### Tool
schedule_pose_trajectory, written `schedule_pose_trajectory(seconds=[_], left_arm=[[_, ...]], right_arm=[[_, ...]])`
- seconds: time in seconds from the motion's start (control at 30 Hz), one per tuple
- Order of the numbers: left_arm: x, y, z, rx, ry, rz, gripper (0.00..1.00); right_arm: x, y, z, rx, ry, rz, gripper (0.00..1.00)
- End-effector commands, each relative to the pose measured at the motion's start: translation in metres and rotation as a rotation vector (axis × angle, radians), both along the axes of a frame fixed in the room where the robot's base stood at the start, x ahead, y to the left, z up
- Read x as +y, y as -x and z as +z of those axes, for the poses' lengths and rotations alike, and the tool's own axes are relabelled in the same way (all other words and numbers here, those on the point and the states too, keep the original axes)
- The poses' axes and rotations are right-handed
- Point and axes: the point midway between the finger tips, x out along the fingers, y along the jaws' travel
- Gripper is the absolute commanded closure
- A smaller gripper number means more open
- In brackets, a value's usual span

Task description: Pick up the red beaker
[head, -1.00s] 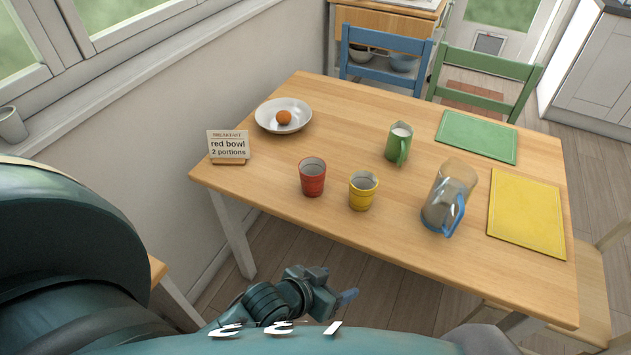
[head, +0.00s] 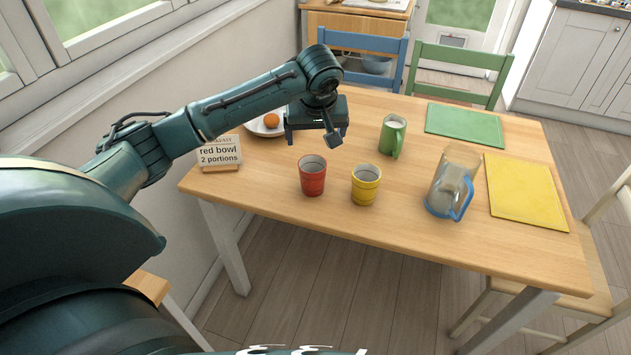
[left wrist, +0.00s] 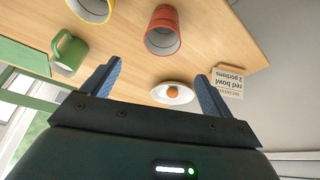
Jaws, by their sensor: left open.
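The red beaker (head: 312,176) stands upright on the wooden table, left of the yellow beaker (head: 366,186). My right gripper is not in view.
A green mug (head: 392,136), a blue-handled jug (head: 453,182), a green mat (head: 465,126) and a yellow mat (head: 524,192) are to the right.

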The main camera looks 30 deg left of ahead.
Motion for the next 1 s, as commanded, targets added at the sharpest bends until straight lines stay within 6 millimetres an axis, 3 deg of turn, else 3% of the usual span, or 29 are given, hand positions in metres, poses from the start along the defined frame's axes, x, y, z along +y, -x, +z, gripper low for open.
schedule_pose_trajectory(seconds=[0.33, 1.0], left_arm=[[0.015, -0.017, -0.056, 0.002, -0.001, 0.005, 0.14], [0.028, -0.031, -0.121, -0.001, -0.002, 0.000, 0.14]], right_arm=[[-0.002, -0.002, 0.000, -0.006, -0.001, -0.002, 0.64], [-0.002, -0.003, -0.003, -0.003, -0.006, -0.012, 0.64]])
